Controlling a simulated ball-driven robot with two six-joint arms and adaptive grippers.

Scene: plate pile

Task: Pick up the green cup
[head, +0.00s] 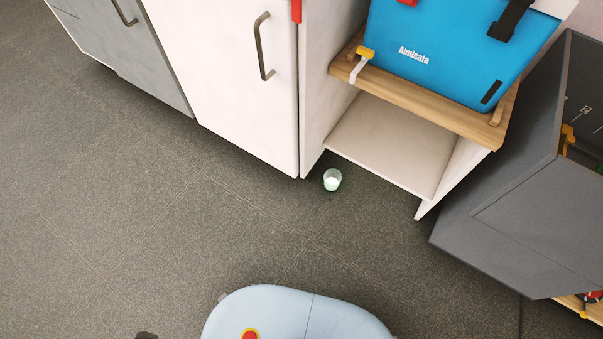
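A small cup (332,180), pale inside with a green tint at its lower part, is on the dark floor. It is close to the bottom corner of the white cabinet and in front of the low shelf. It looks upright. Neither of my grippers can be made out in the head view. A small dark piece shows at the bottom edge, left of my base, but I cannot tell what it is.
A white cabinet (228,75) and a wooden-topped shelf unit (462,127) with a blue case (450,50) stand behind the cup. A dark grey box-like unit (535,215) is at the right. The floor (130,220) to the left and in front is clear.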

